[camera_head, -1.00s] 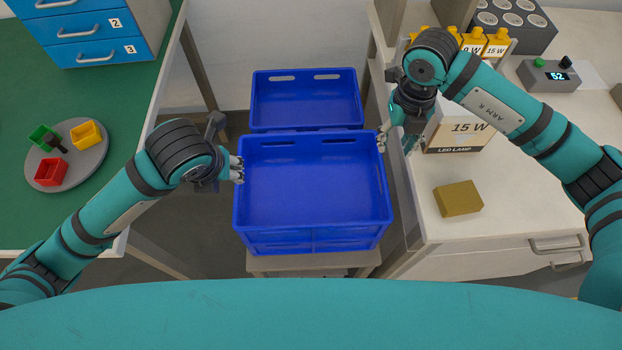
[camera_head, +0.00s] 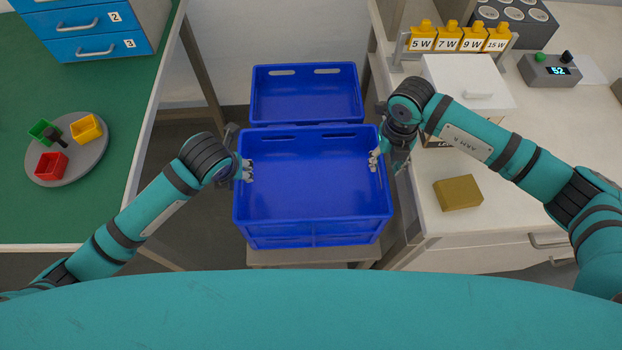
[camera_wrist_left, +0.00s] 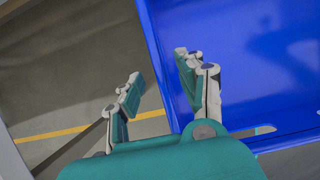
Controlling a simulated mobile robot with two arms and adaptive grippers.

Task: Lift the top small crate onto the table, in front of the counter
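A blue open-topped crate (camera_head: 310,190), empty inside, sits on a low stand between the two tables. Whether another crate is under it is hard to tell. My left gripper (camera_head: 243,170) is at its left wall. In the left wrist view my left gripper (camera_wrist_left: 158,75) is open, with one finger outside the wall and one inside, and the crate wall (camera_wrist_left: 160,60) between them. My right gripper (camera_head: 387,163) is at the right wall, one finger inside and the other partly hidden outside; it looks open. The white table (camera_head: 440,222) is on the right.
Another blue crate (camera_head: 305,95) stands just behind. The white table holds a lamp box (camera_head: 455,75), a brown block (camera_head: 458,193) and a display unit (camera_head: 548,70). A green table (camera_head: 60,215) with a round tray (camera_head: 85,165) is on the left.

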